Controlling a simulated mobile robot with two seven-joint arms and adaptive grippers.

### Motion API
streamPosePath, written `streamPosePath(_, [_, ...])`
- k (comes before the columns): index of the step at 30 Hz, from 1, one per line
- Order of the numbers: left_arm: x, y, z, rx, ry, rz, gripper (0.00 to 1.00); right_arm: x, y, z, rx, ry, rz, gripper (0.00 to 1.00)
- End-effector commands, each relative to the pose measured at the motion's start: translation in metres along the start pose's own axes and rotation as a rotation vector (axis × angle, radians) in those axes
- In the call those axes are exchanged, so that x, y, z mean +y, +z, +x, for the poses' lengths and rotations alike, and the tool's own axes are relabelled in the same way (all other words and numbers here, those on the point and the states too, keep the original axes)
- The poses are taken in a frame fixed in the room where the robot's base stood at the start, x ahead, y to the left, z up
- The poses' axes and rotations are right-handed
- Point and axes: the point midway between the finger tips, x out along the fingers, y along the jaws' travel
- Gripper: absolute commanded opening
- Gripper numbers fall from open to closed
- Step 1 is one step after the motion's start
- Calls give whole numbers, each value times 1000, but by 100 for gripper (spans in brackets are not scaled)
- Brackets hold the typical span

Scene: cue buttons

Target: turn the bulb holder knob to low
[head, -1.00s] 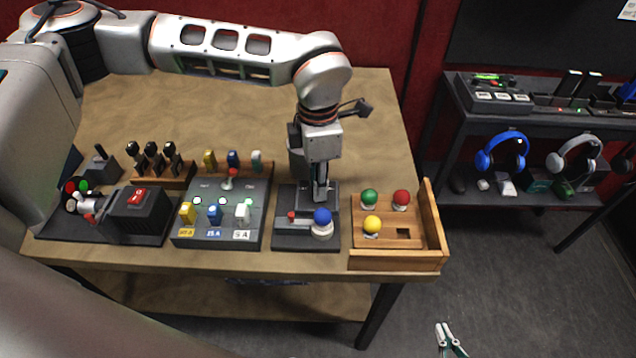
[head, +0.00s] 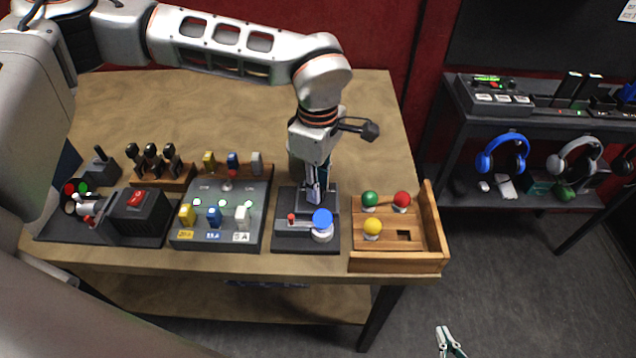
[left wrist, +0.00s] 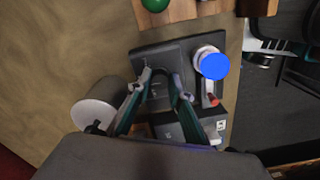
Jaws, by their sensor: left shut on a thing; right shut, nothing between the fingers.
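The bulb holder (head: 281,243) is a dark base near the table's front edge. A blue bulb (head: 322,219) sits upright in its white socket at the front right and looks bright, flat blue. It also shows in the left wrist view (left wrist: 214,65). A small red lever (head: 291,218) stands left of the bulb. My left gripper (head: 315,200) points down at the rear of the holder and is shut on the knob there. The knob is mostly hidden between the fingertips (left wrist: 163,82), so its setting cannot be read. My right gripper (head: 447,341) is shut and empty, beyond the table's front edge.
A wooden tray (head: 395,262) with green, red and yellow bulbs stands right of the holder. A grey panel (head: 218,241) with coloured plugs stands left. A grey cylinder (left wrist: 100,108) is close beside my left fingers. The table's back is clear.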

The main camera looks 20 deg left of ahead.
Motion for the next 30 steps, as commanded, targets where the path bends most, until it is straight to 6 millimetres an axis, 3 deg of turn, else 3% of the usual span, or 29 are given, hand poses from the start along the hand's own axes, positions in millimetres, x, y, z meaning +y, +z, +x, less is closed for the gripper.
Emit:
streamPosePath(15, [1,0,-1,-1,2,18,0,0,1,0,-2,0,0,0])
streamPosePath(16, [1,0,-1,-1,2,18,28,0,1,0,-2,0,0,0])
streamPosePath(17, [1,0,-1,-1,2,18,36,0,1,0,-2,0,0,0])
streamPosePath(30, [1,0,-6,0,3,17,37,1,0,-1,-1,1,-2,0])
